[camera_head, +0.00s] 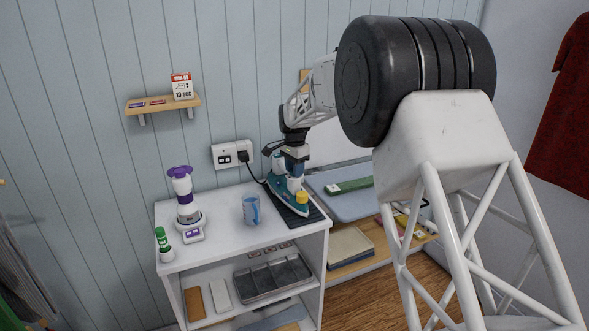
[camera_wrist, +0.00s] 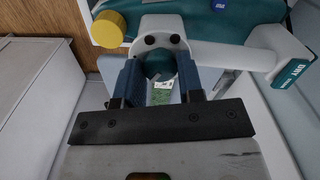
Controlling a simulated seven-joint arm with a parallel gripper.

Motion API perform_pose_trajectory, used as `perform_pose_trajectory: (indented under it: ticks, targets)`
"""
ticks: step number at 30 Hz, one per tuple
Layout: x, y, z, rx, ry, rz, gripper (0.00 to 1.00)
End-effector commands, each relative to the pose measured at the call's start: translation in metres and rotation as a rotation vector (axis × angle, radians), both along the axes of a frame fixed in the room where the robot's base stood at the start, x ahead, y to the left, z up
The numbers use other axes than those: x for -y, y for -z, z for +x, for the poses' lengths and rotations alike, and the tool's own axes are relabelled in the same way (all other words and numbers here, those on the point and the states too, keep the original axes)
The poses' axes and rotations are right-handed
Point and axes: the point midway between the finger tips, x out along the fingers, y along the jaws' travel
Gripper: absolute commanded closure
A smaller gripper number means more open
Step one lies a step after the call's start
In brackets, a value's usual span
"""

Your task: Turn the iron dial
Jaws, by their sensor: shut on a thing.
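The teal and white iron (camera_head: 283,187) stands on a dark ribbed mat (camera_head: 314,214) at the right of the white cabinet top. My gripper (camera_head: 294,168) is directly over the iron, pointing down. In the wrist view my gripper's two blue fingers (camera_wrist: 160,75) are on either side of a round dark teal dial (camera_wrist: 158,64) and are shut on it. The dial's marks cannot be read. The iron's yellow round cap (camera_wrist: 108,28) is near the dial, and it also shows in the head view (camera_head: 302,197).
A wall socket (camera_head: 232,154) with a plugged-in black cord is behind. A blue-grey board (camera_head: 352,205) lies to the right.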

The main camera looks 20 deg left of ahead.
Motion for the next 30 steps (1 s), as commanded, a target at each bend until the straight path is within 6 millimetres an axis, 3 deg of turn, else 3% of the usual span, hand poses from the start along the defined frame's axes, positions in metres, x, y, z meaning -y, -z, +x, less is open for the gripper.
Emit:
perform_pose_trajectory:
  ticks: [10,11,15,30]
  targets:
    - [-0.0001,-0.0015,0.0003,0.002,0.002,0.001,0.89]
    - [-0.0001,-0.0015,0.0003,0.002,0.002,0.001,0.6]
    - [-0.0001,-0.001,0.0003,0.001,0.002,0.0,0.39]
    - [-0.0002,-0.0095,0.0003,0.002,0.001,0.001,0.39]
